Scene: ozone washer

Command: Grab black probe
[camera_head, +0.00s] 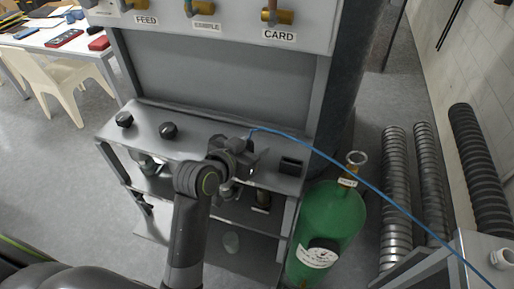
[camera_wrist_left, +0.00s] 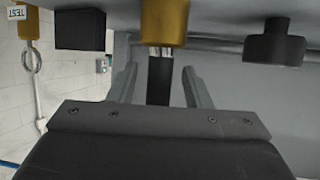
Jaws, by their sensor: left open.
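My left gripper (camera_head: 247,152) is over the shelf of the grey washer stand, between the black knobs and a black block. In the left wrist view the left gripper (camera_wrist_left: 160,85) is open, with one finger on each side of a dark upright piece that looks like the black probe (camera_wrist_left: 160,82). The probe lines up with a gold fitting (camera_wrist_left: 163,20) above it in the picture. A gap shows on both sides of it, and the fingers do not appear to touch it. In the head view my gripper hides the probe. My right gripper is not in view.
Black knobs (camera_head: 168,130) and a black block (camera_head: 291,165) flank the gripper on the shelf (camera_head: 205,135). A blue hose (camera_head: 375,188) runs from beside the gripper to the lower right. A green gas cylinder (camera_head: 325,225) stands right of the stand.

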